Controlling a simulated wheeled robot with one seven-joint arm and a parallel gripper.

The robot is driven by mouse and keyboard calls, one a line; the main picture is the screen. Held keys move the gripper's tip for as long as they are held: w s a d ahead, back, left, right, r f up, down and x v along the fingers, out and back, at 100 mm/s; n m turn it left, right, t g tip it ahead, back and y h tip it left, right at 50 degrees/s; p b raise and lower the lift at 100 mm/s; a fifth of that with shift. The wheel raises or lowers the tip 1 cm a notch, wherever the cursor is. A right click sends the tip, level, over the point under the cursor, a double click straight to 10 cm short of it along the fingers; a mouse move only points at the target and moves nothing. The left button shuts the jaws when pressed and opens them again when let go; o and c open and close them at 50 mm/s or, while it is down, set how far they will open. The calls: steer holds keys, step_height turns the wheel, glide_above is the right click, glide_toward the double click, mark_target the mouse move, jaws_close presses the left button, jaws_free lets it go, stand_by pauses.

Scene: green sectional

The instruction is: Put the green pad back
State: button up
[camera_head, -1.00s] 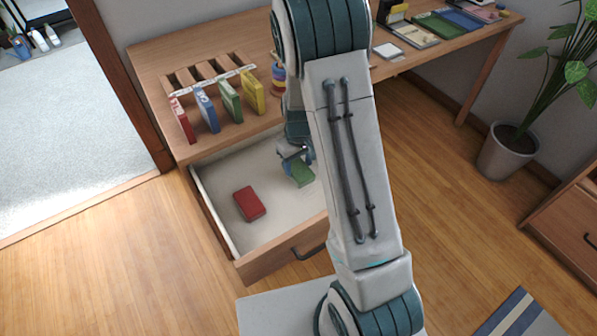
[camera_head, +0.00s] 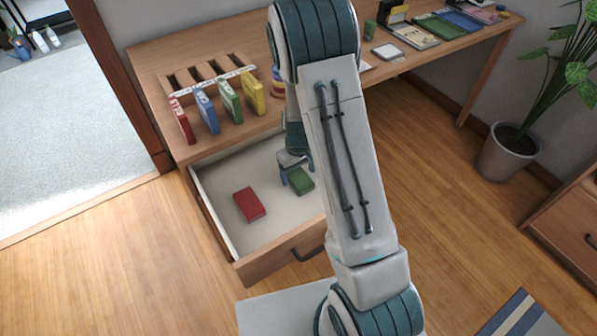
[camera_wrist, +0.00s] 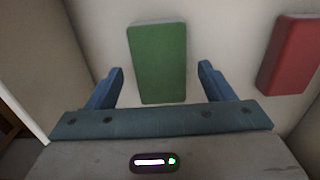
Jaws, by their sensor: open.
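The green pad (camera_head: 300,181) lies flat in the open drawer (camera_head: 222,214), to the right of a red pad (camera_head: 250,204). In the wrist view the green pad (camera_wrist: 158,62) stands lengthwise between and beyond the fingertips. My gripper (camera_head: 297,174) is open and empty, its two blue fingers (camera_wrist: 160,72) apart on either side of the pad's near end with gaps on both sides. The red pad (camera_wrist: 291,54) is to the right in the wrist view.
On the desk (camera_head: 155,58), red, blue, green and yellow upright cases stand in front of a slotted wooden rack (camera_head: 207,73). The drawer's front wall (camera_head: 262,262) and sides surround the pads. My arm hides part of the drawer's right side.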

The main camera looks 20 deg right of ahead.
mark_target(298, 177)
step_height(298, 177, up, 12)
steer(key=p, duration=0.1)
steer(key=s+r+m+t, duration=0.1)
steer(key=s+r, duration=0.6)
steer(key=s, duration=0.3)
steer(key=s+r+m+t, duration=0.1)
steer(key=s+r+m, duration=0.1)
steer(key=s+r, duration=0.5)
steer(key=s, duration=0.3)
steer(key=shift+s+a+r+m, duration=0.15)
steer(key=shift+s+r+m, duration=0.15)
steer(key=shift+r, duration=0.05)
